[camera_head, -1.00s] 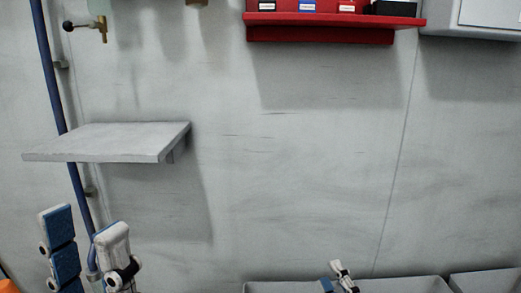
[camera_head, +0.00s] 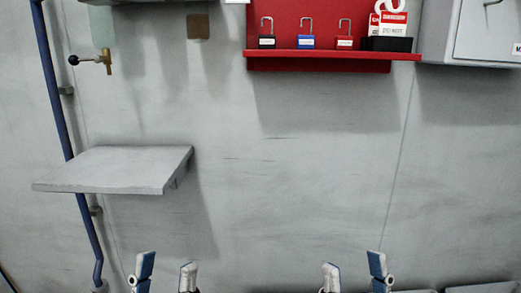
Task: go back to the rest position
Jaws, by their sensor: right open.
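My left gripper (camera_head: 166,274) shows at the bottom left of the head view, below the grey shelf. Its two blue-and-white fingers point up and stand apart, with nothing between them. My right gripper (camera_head: 354,273) shows at the bottom, right of centre. Its fingers also point up, apart and empty. The two grippers are at about the same height in the picture. Only their finger ends are in view; the arms are below the picture edge.
A bare grey shelf (camera_head: 115,170) juts from the wall at left, beside a blue pipe (camera_head: 55,100) and a brass valve (camera_head: 105,62). A red rack (camera_head: 330,66) with three padlocks hangs at the top. A grey cabinet (camera_head: 480,40) is at top right. The middle wall is clear.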

